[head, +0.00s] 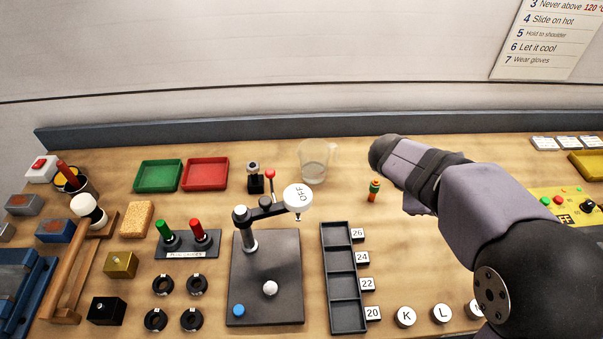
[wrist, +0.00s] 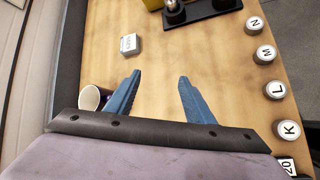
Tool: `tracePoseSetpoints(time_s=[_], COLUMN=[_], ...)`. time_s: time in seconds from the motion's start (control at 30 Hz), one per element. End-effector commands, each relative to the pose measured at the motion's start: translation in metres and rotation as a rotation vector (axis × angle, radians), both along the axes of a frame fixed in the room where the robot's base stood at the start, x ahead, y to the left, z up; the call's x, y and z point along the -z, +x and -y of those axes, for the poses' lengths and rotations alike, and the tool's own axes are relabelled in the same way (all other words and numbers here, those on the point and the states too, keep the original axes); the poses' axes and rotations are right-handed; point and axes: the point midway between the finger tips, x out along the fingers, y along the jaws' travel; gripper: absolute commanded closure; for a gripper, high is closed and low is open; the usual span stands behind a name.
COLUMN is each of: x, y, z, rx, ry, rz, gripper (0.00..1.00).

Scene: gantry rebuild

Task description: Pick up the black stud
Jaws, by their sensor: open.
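My gripper (wrist: 160,80) shows in the wrist view, its two blue fingers apart with only bare wood seen between them. In the head view my arm hides it. I cannot tell for sure which thing is the black stud. In the wrist view a black plate (wrist: 207,14) at the top edge, beyond the fingertips, carries a dark round upright piece with a shiny top (wrist: 174,10) and a second piece cut off by the frame. In the head view a black block with a small knob (head: 106,310) stands at the front left, far from my arm.
Lettered round caps (wrist: 275,91) line the right of the wrist view. In the head view a slotted black tray (head: 343,318) stands left of my arm. Wood between the fingers is clear.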

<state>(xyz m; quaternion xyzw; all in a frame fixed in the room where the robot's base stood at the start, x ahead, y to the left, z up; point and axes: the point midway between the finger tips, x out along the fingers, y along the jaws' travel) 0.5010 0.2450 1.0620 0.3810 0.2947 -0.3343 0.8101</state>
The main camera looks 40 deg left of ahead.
Motion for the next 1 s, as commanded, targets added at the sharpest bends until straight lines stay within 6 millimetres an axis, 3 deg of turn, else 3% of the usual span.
tracePoseSetpoints(time_s=[0.03,0.13,0.2,0.3,0.5,0.57,0.8,1.0], x=[-0.006,-0.024,-0.038,-0.056,-0.082,-0.071,-0.025,-0.007], y=[0.000,-0.010,-0.028,-0.064,-0.149,-0.173,-0.189,-0.197], z=[-0.051,-0.140,-0.201,-0.271,-0.369,-0.388,-0.405,-0.412], rx=[-0.153,-0.417,-0.582,-0.765,-1.009,-1.067,-1.158,-1.201], ry=[-0.067,-0.203,-0.296,-0.409,-0.581,-0.614,-0.622,-0.615], rz=[0.038,0.132,0.211,0.321,0.523,0.553,0.491,0.459], gripper=[0.52,0.52,0.52,0.52,0.52,0.52,0.52,0.52])
